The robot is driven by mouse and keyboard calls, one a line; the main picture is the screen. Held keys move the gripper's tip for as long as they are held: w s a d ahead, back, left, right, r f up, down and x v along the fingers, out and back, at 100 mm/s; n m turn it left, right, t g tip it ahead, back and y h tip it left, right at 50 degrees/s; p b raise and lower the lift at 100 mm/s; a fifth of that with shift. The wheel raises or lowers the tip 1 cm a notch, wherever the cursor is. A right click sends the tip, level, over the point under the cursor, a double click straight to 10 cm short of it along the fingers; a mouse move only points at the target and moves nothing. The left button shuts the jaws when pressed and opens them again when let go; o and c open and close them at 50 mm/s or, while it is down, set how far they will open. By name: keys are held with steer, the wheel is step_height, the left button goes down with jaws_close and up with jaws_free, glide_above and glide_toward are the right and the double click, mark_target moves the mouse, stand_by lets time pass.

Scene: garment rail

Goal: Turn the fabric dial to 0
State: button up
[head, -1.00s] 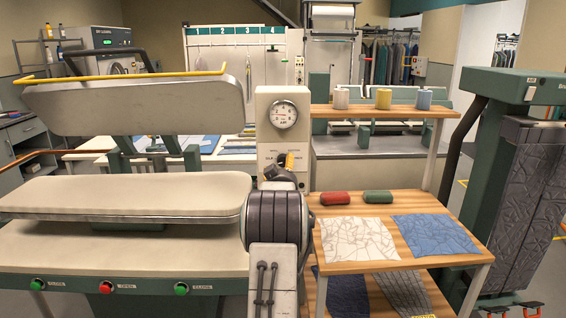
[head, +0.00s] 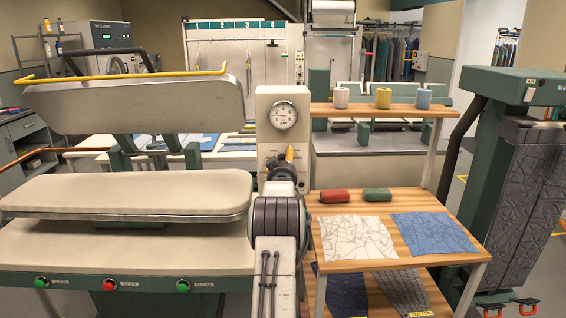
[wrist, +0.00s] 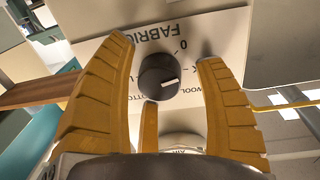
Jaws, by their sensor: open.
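The fabric dial (wrist: 156,72) is a dark round knob with a white pointer mark, on a pale panel in the wrist view. The pointer faces right in the picture, away from the "0" (wrist: 184,47), which is at the knob's upper right. The "FABRIC" lettering shows upside down. My gripper (wrist: 165,58) is open, its yellow fingers spread on either side of the knob, with no clear contact visible. In the head view my gripper (head: 290,154) is in front of the control column (head: 263,108) and hides the dial.
A round gauge (head: 284,115) sits above the dial on the column. A padded press (head: 125,192) stands left, with a raised upper plate (head: 135,105). A wooden shelf table (head: 400,258) with fabric swatches stands close on the right.

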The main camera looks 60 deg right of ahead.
steer(key=shift+c, duration=0.4)
steer(key=c, duration=1.1)
steer(key=shift+c, duration=0.2)
steer(key=shift+n+b, duration=0.3)
steer(key=shift+b, duration=0.35)
steer(key=n+b, duration=0.1)
steer(key=b, duration=0.2)
steer(key=shift+f+n, duration=0.15)
steer(key=shift+n, duration=0.25)
steer(key=n+b, duration=0.2)
steer(key=b, duration=0.3)
steer(key=shift+a+n, duration=0.1)
steer(key=shift+n, duration=0.3)
steer(key=shift+r+n+b, duration=0.3)
steer(key=shift+n+b, duration=0.1)
steer(key=shift+b, duration=0.35)
